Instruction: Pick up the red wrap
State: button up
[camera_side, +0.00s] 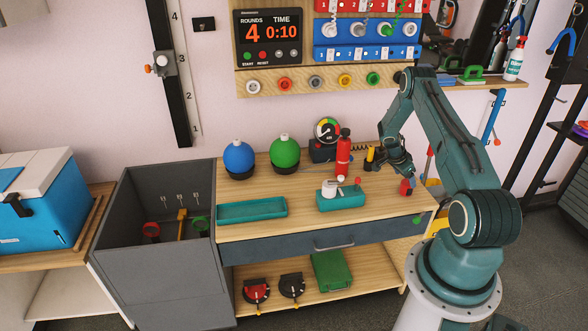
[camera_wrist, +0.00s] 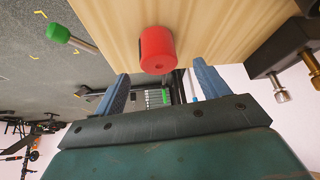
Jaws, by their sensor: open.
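The red wrap, a short red roll with a small hole in its end, stands near the right edge of the wooden bench top in the side view (camera_side: 405,187). In the wrist view the red wrap (camera_wrist: 158,50) is just ahead of my fingertips, roughly centred between them. My gripper (camera_side: 408,177) is low over the bench's right end, close to the wrap. In the wrist view my gripper (camera_wrist: 161,72) has its two blue fingers spread with nothing between them. Whether a finger touches the wrap cannot be told.
A red bottle (camera_side: 343,152) and a yellow-and-black item (camera_side: 370,158) stand left of my gripper. A teal block (camera_side: 341,197) with white parts and a teal tray (camera_side: 252,210) lie further left. Blue (camera_side: 239,157) and green (camera_side: 285,152) balls stand behind. The bench's right edge is close.

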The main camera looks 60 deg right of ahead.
aim_at(407, 183)
jog(key=shift+s+d+f, duration=0.15)
jog(key=shift+d+f, duration=0.05)
jog(key=shift+f, duration=0.2)
jog(key=shift+f, duration=0.1)
jog(key=shift+x, duration=2.5)
jog(key=shift+a, duration=0.15)
jog(key=shift+c, duration=0.4)
jog(key=c, duration=1)
